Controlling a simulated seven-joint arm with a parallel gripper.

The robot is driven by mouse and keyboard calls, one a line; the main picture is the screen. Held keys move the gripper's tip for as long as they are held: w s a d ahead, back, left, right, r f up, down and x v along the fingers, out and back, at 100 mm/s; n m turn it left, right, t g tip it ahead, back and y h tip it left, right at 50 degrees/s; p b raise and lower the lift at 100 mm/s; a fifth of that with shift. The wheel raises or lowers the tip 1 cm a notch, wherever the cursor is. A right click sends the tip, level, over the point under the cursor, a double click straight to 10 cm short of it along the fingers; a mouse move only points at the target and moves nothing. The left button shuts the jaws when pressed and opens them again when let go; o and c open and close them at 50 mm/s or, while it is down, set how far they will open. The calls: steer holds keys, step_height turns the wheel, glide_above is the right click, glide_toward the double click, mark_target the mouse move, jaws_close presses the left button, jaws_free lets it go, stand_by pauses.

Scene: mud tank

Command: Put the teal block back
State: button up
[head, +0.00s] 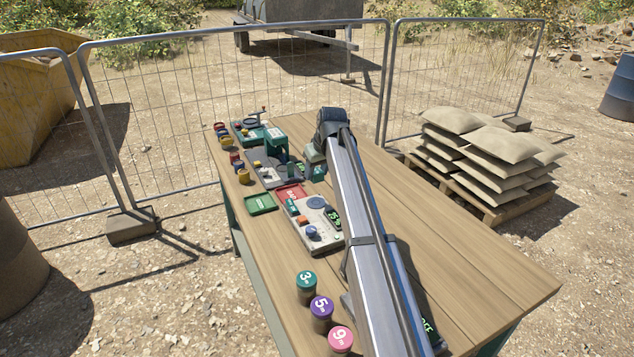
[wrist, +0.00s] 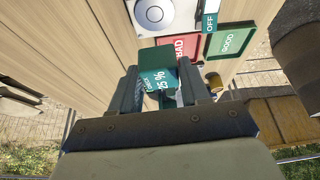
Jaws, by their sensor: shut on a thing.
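My gripper (wrist: 160,88) is shut on a teal block (wrist: 155,56). The block sits between the two fingers in the wrist view, with a plain dark teal face and white lettering reading "25 %" just below it. In the head view my gripper (head: 316,158) is over the middle of the table, partly hidden by my arm, and a bit of teal (head: 318,173) shows beneath it. I cannot tell whether the block touches anything below.
A red BAD tray (head: 291,192) and a green GOOD tray (head: 262,204) lie beside a grey panel (head: 312,232) with a round dial. A teal machine (head: 275,147) stands behind. Several coloured jars line the left edge. The table's right side (head: 440,220) is clear.

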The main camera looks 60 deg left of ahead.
steer(key=s+d+f, duration=0.2)
steer(key=s+d, duration=0.1)
steer(key=s, duration=0.5)
steer(key=s+d+f, duration=0.2)
steer(key=s, duration=0.7)
steer(key=shift+s+d+f, duration=0.3)
steer(key=shift+d+f, duration=0.05)
steer(key=shift+d, duration=0.05)
steer(key=shift+f, duration=2.55)
steer(key=shift+f, duration=1.1)
steer(key=o, duration=1.6)
steer(key=shift+o, duration=0.2)
step_height(320, 180, up, 8)
steer(key=shift+f, duration=0.25)
